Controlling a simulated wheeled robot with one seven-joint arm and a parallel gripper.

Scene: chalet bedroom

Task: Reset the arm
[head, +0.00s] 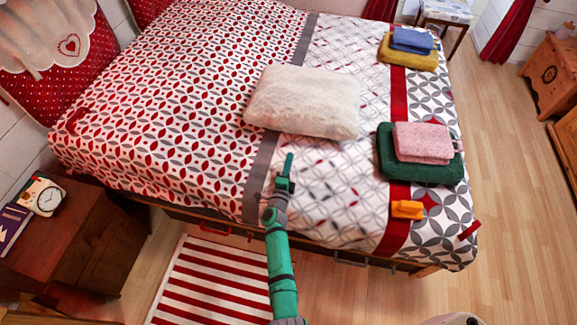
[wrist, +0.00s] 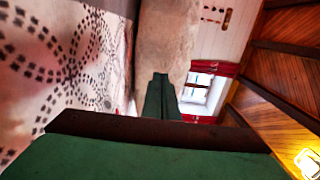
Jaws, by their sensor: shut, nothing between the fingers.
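My green arm reaches up from the bottom middle of the head view, over the near edge of the bed (head: 180,95). My gripper (head: 289,160) is above the patterned bedspread, just in front of the white fluffy pillow (head: 303,101), and looks apart from it. In the wrist view the fingers (wrist: 160,85) are together, with nothing held between them. The bedspread (wrist: 60,60) lies along the left of that view, and the pillow (wrist: 165,40) is beyond the fingertips.
Folded pink (head: 422,142) and dark green (head: 390,165) cloths, an orange item (head: 407,209), and blue (head: 412,39) and yellow (head: 405,55) cloths lie on the bed's right. Right-hand floor is open.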

